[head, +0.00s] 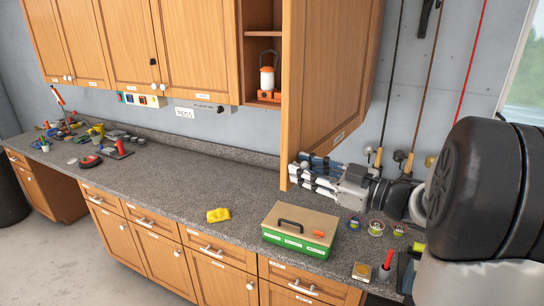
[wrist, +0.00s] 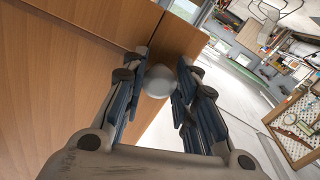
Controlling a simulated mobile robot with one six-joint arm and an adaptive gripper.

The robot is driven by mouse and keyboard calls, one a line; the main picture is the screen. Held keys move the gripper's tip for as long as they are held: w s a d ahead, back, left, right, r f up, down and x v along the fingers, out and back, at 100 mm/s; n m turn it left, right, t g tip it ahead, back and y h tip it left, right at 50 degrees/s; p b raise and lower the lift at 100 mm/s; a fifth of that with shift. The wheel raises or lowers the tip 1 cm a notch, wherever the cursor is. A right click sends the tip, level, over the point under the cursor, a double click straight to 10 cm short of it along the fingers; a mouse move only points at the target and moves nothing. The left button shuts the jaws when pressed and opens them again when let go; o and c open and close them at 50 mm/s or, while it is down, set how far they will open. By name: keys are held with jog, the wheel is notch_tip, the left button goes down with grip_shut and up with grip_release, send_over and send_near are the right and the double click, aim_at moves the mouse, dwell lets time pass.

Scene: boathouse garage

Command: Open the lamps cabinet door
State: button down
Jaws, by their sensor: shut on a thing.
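The lamps cabinet door (head: 335,75) is a wooden upper door that stands swung open, jutting out from the wall units. Its open cabinet (head: 246,75) shows shelves with an orange and white lantern (head: 267,76) and an orange item under it. My gripper (head: 308,175) is at the door's lower free corner. In the wrist view its fingers (wrist: 160,90) are closed around the round pale knob (wrist: 158,80), beside the wood of the door (wrist: 75,60). The knob is mostly hidden by the fingers in the head view.
A green toolbox (head: 290,243) with a tan lid and a yellow cloth-like item (head: 218,215) sit on the grey counter (head: 190,185) below. Several small round tins stand at the right. Fishing rods (head: 393,85) hang on the wall behind the door.

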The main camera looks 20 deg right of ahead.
jog(key=shift+s+d+n+g+y+p, duration=0.25)
jog(key=shift+s+d, duration=0.25)
jog(key=shift+s, duration=0.25)
jog(key=shift+s+d+n+g+y+p, duration=0.15)
jog(key=shift+s+d+n+y, duration=0.15)
jog(key=shift+s+d, duration=0.35)
jog(key=shift+a, duration=0.15)
jog(key=c, duration=1.2)
grip_release()
jog(key=shift+c, duration=0.2)
jog(key=shift+s, duration=0.1)
jog(key=v, duration=1.2)
